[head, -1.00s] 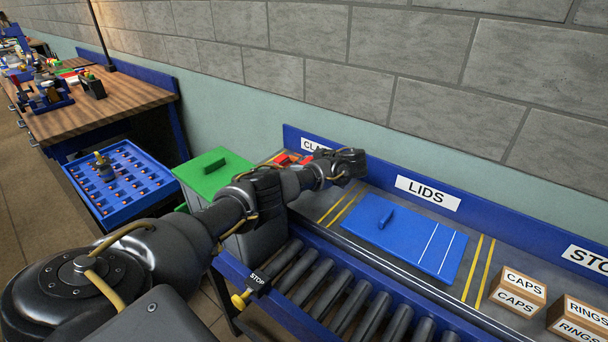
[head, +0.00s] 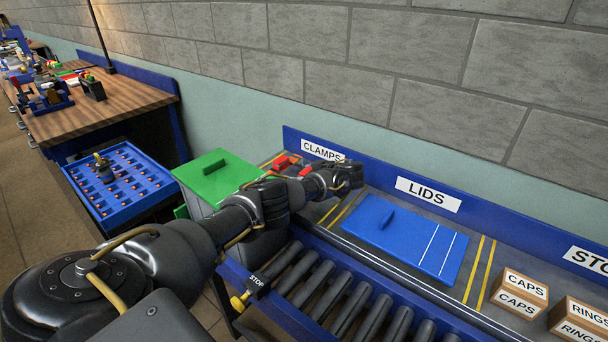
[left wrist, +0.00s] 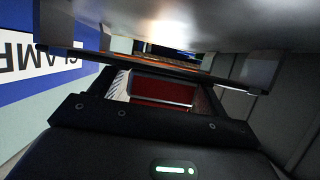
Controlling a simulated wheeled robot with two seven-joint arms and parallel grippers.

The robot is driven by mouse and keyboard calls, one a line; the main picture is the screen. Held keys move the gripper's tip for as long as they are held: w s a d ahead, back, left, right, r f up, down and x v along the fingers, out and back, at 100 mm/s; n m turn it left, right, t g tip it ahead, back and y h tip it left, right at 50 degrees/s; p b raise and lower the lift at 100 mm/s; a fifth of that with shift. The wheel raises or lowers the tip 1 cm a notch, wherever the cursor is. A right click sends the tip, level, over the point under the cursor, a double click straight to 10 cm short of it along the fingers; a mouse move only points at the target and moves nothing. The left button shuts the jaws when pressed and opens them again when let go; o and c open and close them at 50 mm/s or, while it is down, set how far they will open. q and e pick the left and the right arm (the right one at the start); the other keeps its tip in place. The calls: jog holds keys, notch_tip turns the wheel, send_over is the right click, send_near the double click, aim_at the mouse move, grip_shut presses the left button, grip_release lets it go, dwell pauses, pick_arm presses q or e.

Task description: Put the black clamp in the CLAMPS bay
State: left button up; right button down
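My left gripper (head: 350,170) is over the counter, just right of the CLAMPS bay and in front of the wall between the CLAMPS label (head: 322,150) and the LIDS label. In the head view its fingers are dark and small, and I cannot tell whether they hold anything. The left wrist view shows the dark gripper body with a green light, and the CLAMPS label (left wrist: 35,60) upside down at the left. I cannot make out the black clamp for certain. Red pieces (head: 283,162) lie in the CLAMPS bay (head: 268,161), partly hidden by my arm. My right gripper is out of view.
A blue lid panel (head: 400,230) lies in the LIDS bay. CAPS (head: 519,292) and RINGS (head: 580,318) boxes stand at the right. A roller conveyor (head: 330,290) runs in front. A green-lidded grey bin (head: 212,172), a blue tray (head: 122,185) and a wooden bench (head: 110,110) are left.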

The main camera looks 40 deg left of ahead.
pick_arm(q)
jog(key=shift+r, duration=0.1)
jog(key=shift+r+p, duration=0.25)
jog(key=shift+p, duration=0.05)
jog(key=b+v, duration=0.1)
jog(key=v, duration=1.1)
jog(key=shift+f, duration=0.2)
